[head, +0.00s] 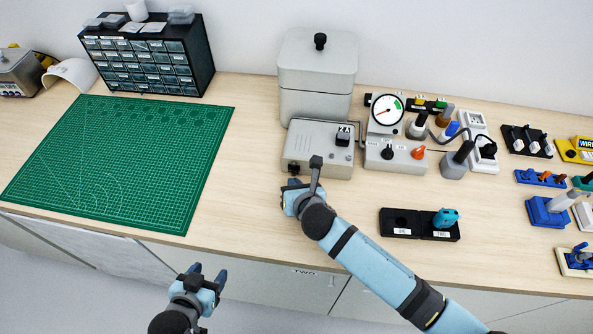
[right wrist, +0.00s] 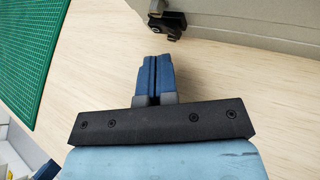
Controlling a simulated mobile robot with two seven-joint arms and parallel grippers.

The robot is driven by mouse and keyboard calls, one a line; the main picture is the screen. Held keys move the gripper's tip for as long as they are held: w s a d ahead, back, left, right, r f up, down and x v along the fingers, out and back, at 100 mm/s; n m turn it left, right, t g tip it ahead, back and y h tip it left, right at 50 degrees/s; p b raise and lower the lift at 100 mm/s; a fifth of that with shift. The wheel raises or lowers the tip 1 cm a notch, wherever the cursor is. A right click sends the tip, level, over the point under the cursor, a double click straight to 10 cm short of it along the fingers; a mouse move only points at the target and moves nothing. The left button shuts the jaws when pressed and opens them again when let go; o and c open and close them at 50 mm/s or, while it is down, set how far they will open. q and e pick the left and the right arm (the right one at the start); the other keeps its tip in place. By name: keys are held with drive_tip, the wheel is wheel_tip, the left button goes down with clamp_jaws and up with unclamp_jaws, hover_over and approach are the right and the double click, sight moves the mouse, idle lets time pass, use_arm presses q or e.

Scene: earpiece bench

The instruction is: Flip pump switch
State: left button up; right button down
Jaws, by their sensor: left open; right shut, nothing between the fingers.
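A grey box unit (head: 322,136) stands at the back middle, with a tall lidded grey housing (head: 318,75) behind it. A black rocker-like part (head: 343,136) sits on its top right. A small black part, possibly a switch, juts from its front left corner (head: 293,168); it also shows in the right wrist view (right wrist: 166,20). My right gripper (head: 291,184) is shut and empty just in front of that corner; its blue fingers (right wrist: 155,75) point toward the black part, with a gap between. My left gripper (head: 208,272) is open and empty off the bench's front edge.
A gauge (head: 386,110) stands on a grey box with knobs (head: 396,154) to the right. A black tray (head: 402,224) holds a teal piece. A green mat (head: 125,160) and drawer cabinet (head: 150,58) are at left. Bare bench lies between mat and box.

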drive_tip(key=shift+w+d, duration=0.15)
drive_tip(key=shift+w, duration=0.2)
